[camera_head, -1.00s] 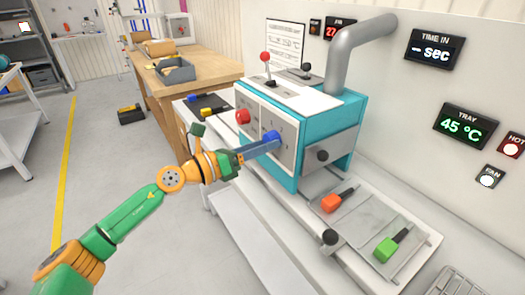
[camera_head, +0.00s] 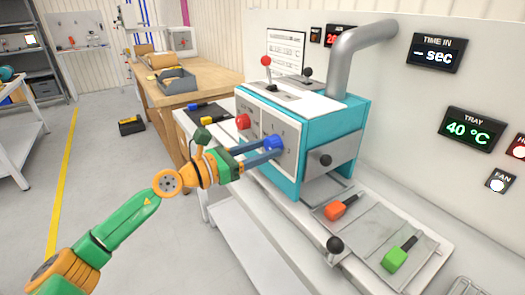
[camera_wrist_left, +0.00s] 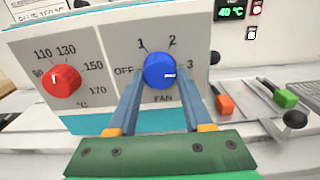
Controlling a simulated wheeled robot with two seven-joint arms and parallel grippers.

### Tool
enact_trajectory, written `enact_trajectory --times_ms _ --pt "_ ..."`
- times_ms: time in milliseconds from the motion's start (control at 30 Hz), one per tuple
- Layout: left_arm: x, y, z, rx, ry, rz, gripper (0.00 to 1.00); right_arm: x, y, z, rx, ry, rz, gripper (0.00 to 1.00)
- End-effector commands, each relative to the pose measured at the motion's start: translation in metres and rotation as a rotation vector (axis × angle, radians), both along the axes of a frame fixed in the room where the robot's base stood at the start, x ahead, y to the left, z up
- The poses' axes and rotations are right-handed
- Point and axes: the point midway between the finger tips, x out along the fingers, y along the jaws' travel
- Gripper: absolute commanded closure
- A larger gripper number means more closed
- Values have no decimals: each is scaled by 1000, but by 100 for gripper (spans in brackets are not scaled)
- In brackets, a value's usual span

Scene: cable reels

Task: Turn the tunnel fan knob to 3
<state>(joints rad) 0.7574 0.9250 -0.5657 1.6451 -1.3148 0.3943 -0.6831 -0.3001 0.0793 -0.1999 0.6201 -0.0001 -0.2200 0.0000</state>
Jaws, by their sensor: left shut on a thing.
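The blue fan knob (camera_head: 274,142) is on the front panel of the teal machine (camera_head: 340,130). In the left wrist view the fan knob (camera_wrist_left: 159,70) sits amid the labels OFF, 1, 2 and 3. Its white mark points right, roughly toward the 3. My left gripper (camera_head: 272,148) is shut on the knob, with one blue-grey finger on each side in the left wrist view (camera_wrist_left: 160,88). The FAN indicator (camera_head: 499,182) on the wall is lit white. My right gripper is out of view.
A red temperature knob (camera_wrist_left: 60,81) is left of the fan knob. The tray display (camera_head: 469,128) reads 40 °C. Orange (camera_head: 335,211) and green (camera_head: 396,258) handled tools lie on the machine's tray. A wooden bench (camera_head: 200,85) stands behind. Open floor is at left.

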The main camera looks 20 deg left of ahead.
Motion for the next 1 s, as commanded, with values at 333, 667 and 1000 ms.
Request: enact_trajectory --times_ms 333,667,1000 --pt "1 1 3 -1 -8 4 39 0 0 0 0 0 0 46" --pt "0 1 1 -1 -3 2 20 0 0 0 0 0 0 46" --pt "-40 32 -8 6 -2 3 20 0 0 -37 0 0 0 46"
